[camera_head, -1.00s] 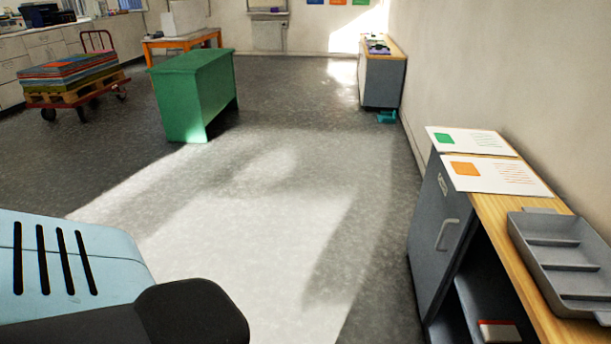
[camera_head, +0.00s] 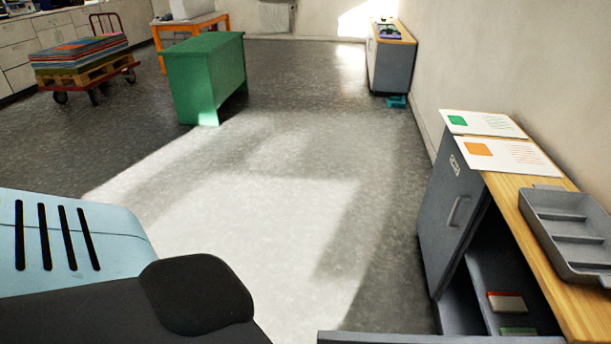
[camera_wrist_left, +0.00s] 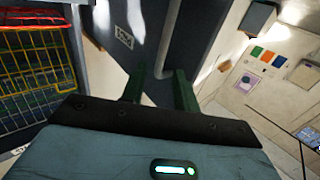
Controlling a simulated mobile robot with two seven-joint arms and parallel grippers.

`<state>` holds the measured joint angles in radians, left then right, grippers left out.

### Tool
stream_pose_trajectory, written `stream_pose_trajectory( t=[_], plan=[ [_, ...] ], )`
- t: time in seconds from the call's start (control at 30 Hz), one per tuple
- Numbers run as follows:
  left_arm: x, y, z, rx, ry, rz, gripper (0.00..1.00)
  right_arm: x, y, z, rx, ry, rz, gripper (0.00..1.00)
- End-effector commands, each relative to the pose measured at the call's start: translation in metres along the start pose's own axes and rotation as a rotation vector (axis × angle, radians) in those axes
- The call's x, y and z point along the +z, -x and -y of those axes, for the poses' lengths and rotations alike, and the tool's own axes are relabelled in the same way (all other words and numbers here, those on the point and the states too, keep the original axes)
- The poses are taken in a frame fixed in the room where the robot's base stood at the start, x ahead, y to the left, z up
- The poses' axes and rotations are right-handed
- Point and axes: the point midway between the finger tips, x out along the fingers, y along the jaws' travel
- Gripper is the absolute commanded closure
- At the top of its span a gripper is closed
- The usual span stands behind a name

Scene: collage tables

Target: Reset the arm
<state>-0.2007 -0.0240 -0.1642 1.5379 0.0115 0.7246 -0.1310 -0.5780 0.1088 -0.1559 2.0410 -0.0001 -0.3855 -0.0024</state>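My left arm (camera_head: 70,240), with a light blue shell and dark joint, fills the lower left of the head view. Its gripper is out of that view. In the left wrist view my left gripper (camera_wrist_left: 158,88) has two dark green fingers standing apart. Behind them is a dark grey cabinet door with a label (camera_wrist_left: 124,38) and a bar handle (camera_wrist_left: 166,40). The handle's lower end shows between the fingers; I cannot tell whether they touch it. My right arm and gripper are not in view.
A grey cabinet (camera_head: 452,215) with a wooden top and open shelves stands at right, bearing a grey tray (camera_head: 572,229) and two printed sheets. A grey panel edge (camera_head: 440,338) crosses the bottom. A green desk (camera_head: 205,80) stands farther off. The middle floor is clear.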

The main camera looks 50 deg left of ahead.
Motion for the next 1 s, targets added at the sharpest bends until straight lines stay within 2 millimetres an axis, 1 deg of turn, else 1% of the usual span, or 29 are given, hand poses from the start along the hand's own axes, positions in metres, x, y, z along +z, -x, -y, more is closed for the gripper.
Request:
stream_pose_trajectory(
  t=[0.33, 0.47, 0.57, 0.67, 0.8, 1.0],
  plan=[
    [0.0, 0.0, 0.0, 0.001, 0.0, 0.002, 0.7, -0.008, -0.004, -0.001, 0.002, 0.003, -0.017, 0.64],
    [-0.005, 0.003, 0.001, 0.01, 0.001, 0.047, 0.7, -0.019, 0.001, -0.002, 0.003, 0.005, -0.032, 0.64],
    [-0.014, 0.01, 0.004, 0.028, 0.004, 0.141, 0.7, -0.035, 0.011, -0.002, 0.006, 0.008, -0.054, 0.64],
    [-0.026, 0.021, 0.007, 0.05, 0.006, 0.271, 0.7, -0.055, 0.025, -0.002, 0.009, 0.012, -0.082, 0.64],
    [-0.046, 0.04, 0.013, 0.074, 0.007, 0.454, 0.7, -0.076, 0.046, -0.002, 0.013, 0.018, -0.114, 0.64],
    [-0.075, 0.066, 0.021, 0.09, 0.002, 0.664, 0.7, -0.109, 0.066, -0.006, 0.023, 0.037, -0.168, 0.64]
  ],
)
